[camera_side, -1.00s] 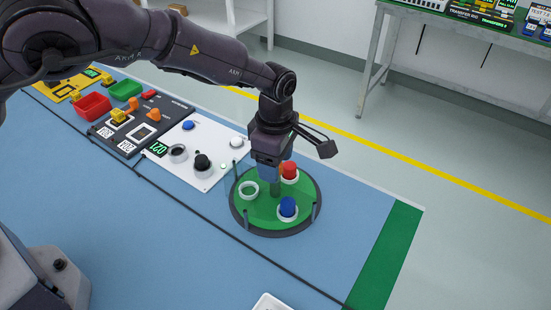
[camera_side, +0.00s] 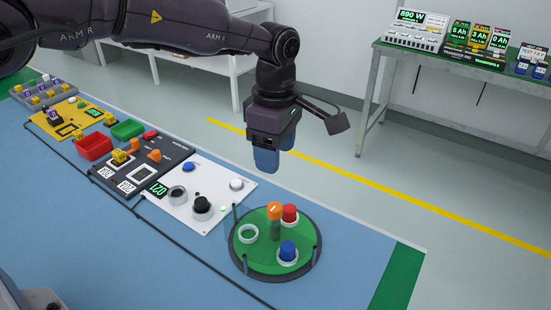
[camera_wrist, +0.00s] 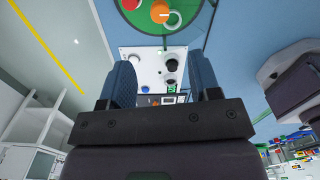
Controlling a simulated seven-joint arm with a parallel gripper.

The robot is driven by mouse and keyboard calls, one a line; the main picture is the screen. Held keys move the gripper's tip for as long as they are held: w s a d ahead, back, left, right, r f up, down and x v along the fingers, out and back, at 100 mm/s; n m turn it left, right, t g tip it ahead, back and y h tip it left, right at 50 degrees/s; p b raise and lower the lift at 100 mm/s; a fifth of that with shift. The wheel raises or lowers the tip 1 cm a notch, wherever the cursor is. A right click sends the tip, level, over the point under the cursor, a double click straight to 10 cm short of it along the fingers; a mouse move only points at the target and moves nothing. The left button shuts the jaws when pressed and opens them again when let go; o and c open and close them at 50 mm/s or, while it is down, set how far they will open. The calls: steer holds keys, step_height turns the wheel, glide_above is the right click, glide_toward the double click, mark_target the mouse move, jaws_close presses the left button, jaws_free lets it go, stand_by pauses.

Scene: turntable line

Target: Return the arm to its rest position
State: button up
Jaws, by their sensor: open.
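My gripper (camera_side: 265,160) hangs above and behind the green turntable (camera_side: 262,262) in the side view, clear of everything on it. In the wrist view my gripper (camera_wrist: 165,75) shows two blue fingers spread apart with nothing between them. On the turntable stand a red-capped piece (camera_side: 290,213), a blue-capped piece (camera_side: 288,251) and an empty white ring (camera_side: 248,234). A orange-topped piece (camera_side: 275,212) stands near the turntable's middle, beside the red one. Part of the turntable (camera_wrist: 140,22) also shows at the top of the wrist view.
A white panel (camera_side: 215,212) with knobs and buttons lies left of the turntable. Beyond it are a dark panel (camera_side: 135,180), a red bin (camera_side: 93,146) and a green bin (camera_side: 127,130). A bench with devices (camera_side: 385,50) stands at the back right. The air around my gripper is free.

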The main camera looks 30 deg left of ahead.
stand_by(0.4)
steer(key=s+a+r+m+t, duration=0.2)
steer(key=s+a+r+m, duration=0.2)
steer(key=s, duration=0.5)
steer(key=s+a+r+m+t, duration=0.2)
steer(key=s+a+r+m, duration=0.3)
steer(key=s+a+m, duration=0.4)
steer(key=s+a+r+m+t, duration=0.1)
steer(key=s+a+r+m, duration=0.3)
steer(key=s+a+m, duration=0.3)
steer(key=shift+s+a+r+t, duration=0.15)
steer(key=shift+s+a+t, duration=0.3)
steer(key=shift+s, duration=0.8)
